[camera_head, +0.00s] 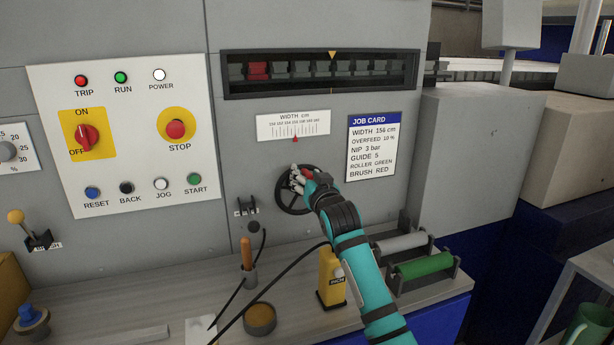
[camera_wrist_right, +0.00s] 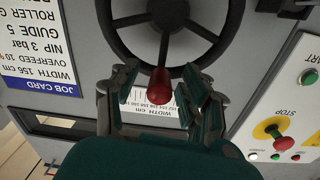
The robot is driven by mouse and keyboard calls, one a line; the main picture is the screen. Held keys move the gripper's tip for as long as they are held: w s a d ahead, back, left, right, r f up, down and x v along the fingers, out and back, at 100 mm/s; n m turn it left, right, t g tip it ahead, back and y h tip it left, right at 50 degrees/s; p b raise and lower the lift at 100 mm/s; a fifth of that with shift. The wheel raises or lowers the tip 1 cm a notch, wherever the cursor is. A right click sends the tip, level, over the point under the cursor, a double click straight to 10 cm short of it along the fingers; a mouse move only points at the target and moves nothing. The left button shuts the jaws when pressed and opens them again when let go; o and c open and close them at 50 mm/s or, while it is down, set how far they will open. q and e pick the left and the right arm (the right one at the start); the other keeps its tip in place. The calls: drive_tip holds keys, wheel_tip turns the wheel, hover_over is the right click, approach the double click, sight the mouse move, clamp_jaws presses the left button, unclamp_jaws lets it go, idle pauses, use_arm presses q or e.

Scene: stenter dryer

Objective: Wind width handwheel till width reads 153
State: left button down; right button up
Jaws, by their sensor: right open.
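The black width handwheel (camera_head: 281,200) is on the grey panel below the width scale (camera_head: 292,126). A red pointer (camera_head: 295,139) stands near the scale's middle; the small numbers are too blurred to read exactly. My right gripper (camera_head: 299,176) is at the upper part of the wheel and hides some of it. In the right wrist view the wheel (camera_wrist_right: 164,18) is at the top. Its red knob (camera_wrist_right: 160,86) sits between the spread fingers of my right gripper (camera_wrist_right: 165,98), which is open. Whether a finger touches the knob cannot be told. My left gripper is out of view.
The job card (camera_head: 374,148) beside the wheel reads width 156 cm. Left is a switch panel (camera_head: 125,140). On the shelf below stand a yellow box (camera_head: 331,280), a wooden-handled tool (camera_head: 247,254), a green roller (camera_head: 422,266) and a grey one. Black cables cross the shelf.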

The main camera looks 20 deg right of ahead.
clamp_jaws()
idle(0.6)
drive_tip(key=shift+a, duration=0.1)
